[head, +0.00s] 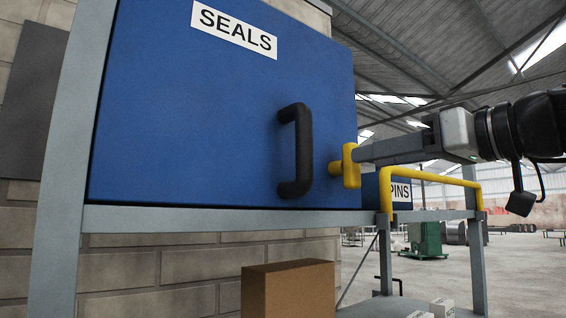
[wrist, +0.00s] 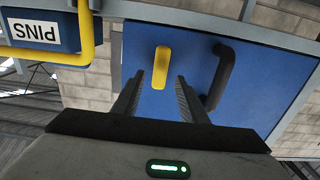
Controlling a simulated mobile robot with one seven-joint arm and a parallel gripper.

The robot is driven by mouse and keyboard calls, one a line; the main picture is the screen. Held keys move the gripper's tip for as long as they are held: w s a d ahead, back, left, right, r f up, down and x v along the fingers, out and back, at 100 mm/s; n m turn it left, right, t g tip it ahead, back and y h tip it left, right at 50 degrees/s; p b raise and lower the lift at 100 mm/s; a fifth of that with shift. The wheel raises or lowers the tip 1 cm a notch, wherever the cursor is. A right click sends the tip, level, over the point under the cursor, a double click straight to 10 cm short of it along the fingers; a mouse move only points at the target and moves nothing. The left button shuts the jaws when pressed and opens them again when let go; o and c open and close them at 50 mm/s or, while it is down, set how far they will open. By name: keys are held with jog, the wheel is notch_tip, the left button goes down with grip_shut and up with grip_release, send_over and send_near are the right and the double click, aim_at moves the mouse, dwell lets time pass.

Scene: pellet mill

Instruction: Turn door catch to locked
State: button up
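The yellow door catch (head: 348,166) is at the right edge of the blue cabinet door (head: 200,110), which is labelled SEALS and looks closed. Its bar stands upright. My gripper (head: 362,154) reaches in from the right, with its tips at the catch. In the wrist view the catch (wrist: 161,66) shows between the two spread fingertips of my gripper (wrist: 160,78), with a small gap on each side. The gripper looks open, and I cannot tell how deep the catch sits between the fingers.
A black door handle (head: 295,150) is left of the catch; it shows close to one finger in the wrist view (wrist: 219,77). A yellow guard rail (head: 432,172) stands below my arm. A blue PINS box (head: 374,190) is behind it. A cardboard box (head: 288,290) sits lower.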

aim_at(353, 189)
jog(key=x, duration=0.6)
jog(key=shift+a, duration=0.1)
jog(key=shift+c, duration=0.4)
grip_shut()
